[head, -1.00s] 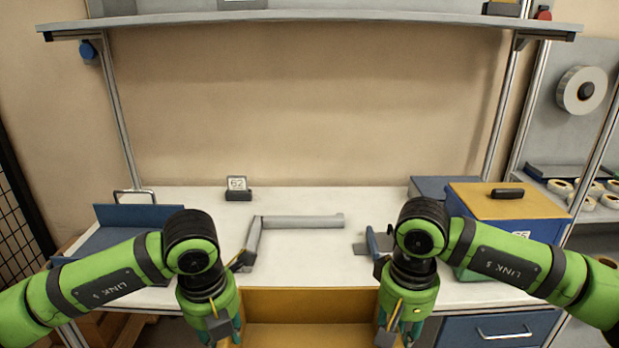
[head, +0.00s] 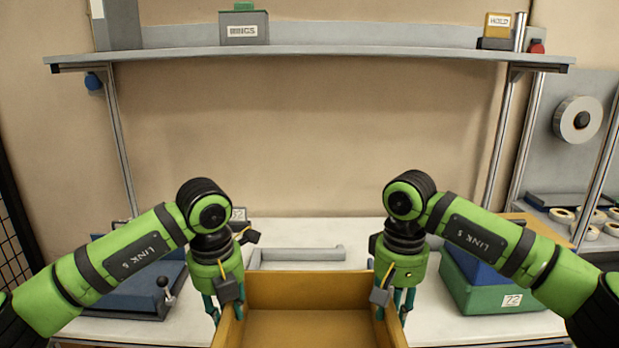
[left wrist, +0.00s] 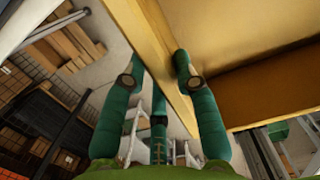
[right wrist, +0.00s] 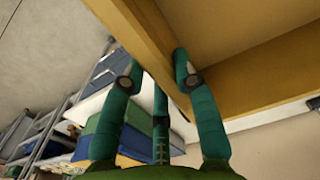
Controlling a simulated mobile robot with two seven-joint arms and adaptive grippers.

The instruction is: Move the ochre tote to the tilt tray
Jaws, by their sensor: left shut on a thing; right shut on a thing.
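The ochre tote (head: 309,291) is an open box at the bottom middle of the head view, in front of the table; its near part is cut off. My left gripper (head: 223,310) is shut on its left wall, with fingers on both sides. My right gripper (head: 394,308) is shut on its right wall in the same way. The tote wall also shows between the fingers in the left wrist view (left wrist: 145,40) and the right wrist view (right wrist: 145,35). A blue tray (head: 125,290), apparently the tilt tray, lies on the table at left, partly behind my left arm.
The white table (head: 300,232) carries a grey bar (head: 300,254) behind the tote. A green bin labelled 72 (head: 495,292) with a blue bin on it stands at right, partly behind my right arm. A grey shelf (head: 310,52) spans above.

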